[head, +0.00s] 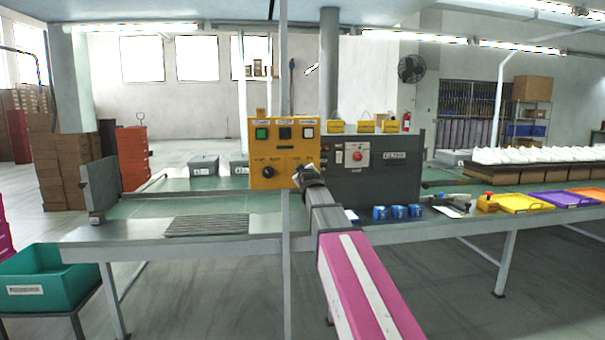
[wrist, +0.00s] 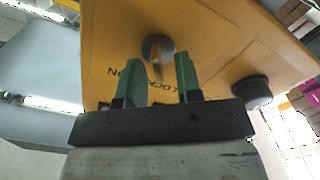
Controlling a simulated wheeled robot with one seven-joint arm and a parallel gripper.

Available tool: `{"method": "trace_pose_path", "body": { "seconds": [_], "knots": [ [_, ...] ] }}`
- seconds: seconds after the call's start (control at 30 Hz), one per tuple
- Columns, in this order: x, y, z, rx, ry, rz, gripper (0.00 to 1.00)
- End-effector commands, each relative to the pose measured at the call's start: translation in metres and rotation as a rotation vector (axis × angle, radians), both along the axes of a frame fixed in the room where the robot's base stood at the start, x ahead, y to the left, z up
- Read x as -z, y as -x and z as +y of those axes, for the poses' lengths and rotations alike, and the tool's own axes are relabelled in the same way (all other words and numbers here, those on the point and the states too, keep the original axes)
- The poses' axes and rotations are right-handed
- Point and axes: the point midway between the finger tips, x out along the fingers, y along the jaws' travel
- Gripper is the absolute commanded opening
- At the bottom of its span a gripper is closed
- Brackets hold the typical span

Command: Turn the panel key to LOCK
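The yellow control panel (head: 284,152) stands on the bench in the head view and fills much of the wrist view (wrist: 210,40). The panel key (wrist: 157,50) sits in a round grey lock, with upside-down lettering reading ON and LOCK below it in the picture. My gripper (wrist: 159,62) has two green fingers spread apart, with the key between and just beyond their tips. I see no contact with it. Part of the lettering is hidden by the fingers. In the head view my gripper (head: 306,174) covers the panel's lower right, hiding the key.
A black knob (wrist: 251,90) is on the panel beside my right finger; it also shows in the head view (head: 268,172). A green button (head: 262,134) sits higher up. A dark grey box with a red button (head: 357,156) adjoins the panel. Blue cups (head: 397,212) stand at the bench edge.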

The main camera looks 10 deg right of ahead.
Motion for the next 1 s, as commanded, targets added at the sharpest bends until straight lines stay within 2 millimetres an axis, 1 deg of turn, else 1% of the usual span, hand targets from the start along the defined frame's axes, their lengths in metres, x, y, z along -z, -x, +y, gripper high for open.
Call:
{"method": "trace_pose_path", "body": {
  "seconds": [0.17, 0.5, 0.6, 0.73, 1.0],
  "knots": [
    [0.000, 0.023, 0.000, 0.000, 0.000, 0.000, 0.32],
    [0.001, 0.086, 0.000, 0.000, 0.001, 0.000, 0.32],
    [0.001, 0.098, 0.000, 0.000, 0.001, 0.000, 0.32],
    [0.001, 0.104, 0.000, 0.000, 0.001, 0.000, 0.32],
    [0.001, 0.104, 0.000, 0.000, 0.001, 0.001, 0.32]
  ]
}}
